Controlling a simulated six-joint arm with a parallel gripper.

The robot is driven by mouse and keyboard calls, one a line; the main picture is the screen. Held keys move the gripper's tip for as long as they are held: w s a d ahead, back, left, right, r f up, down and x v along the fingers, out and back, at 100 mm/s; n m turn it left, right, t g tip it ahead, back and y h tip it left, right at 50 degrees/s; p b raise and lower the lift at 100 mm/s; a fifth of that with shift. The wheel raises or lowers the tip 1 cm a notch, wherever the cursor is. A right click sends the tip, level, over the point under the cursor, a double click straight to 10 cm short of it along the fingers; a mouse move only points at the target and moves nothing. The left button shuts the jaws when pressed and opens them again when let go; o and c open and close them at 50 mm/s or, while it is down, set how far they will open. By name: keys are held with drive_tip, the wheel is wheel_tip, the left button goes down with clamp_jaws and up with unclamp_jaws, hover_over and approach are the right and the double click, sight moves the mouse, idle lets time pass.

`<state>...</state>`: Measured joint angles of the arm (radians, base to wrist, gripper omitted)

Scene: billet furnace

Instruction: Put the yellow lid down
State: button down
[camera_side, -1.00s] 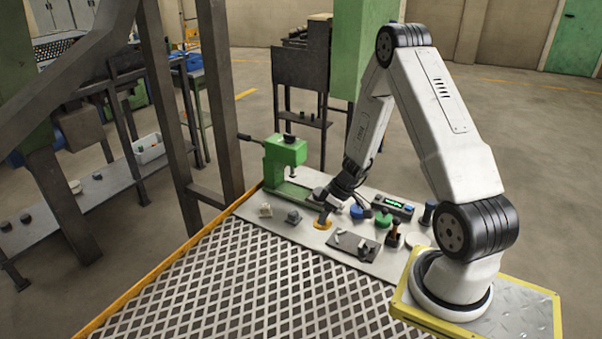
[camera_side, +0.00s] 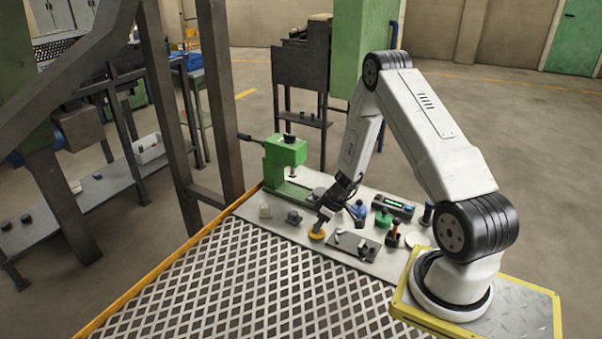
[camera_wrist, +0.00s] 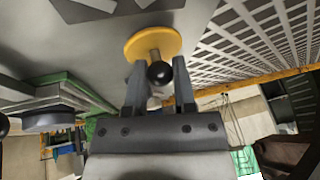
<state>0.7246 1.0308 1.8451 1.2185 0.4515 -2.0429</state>
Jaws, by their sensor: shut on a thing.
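The yellow lid (camera_side: 317,236) is a flat round disc at the front end of my gripper (camera_side: 325,218) in the side view. In the wrist view the yellow lid (camera_wrist: 136,46) shows its disc, a short stem and a black ball knob (camera_wrist: 160,74). My gripper (camera_wrist: 160,75) is shut, with a finger on each side of the knob. The lid is close to the grey worktop, left of a dark plate. I cannot tell whether its underside touches the surface.
The dark plate (camera_side: 369,253) carries small metal parts. A blue lid (camera_side: 358,209) and a green lid (camera_side: 383,219) stand to the right. A green press (camera_side: 285,152) stands behind left, with small blocks in front. A metal grating (camera_side: 240,285) covers the front area.

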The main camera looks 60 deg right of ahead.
drive_tip(key=shift+f, duration=0.35)
drive_tip(key=shift+c, duration=2.2)
unclamp_jaws()
drive_tip(key=shift+r, duration=0.1)
drive_tip(key=v, duration=1.2)
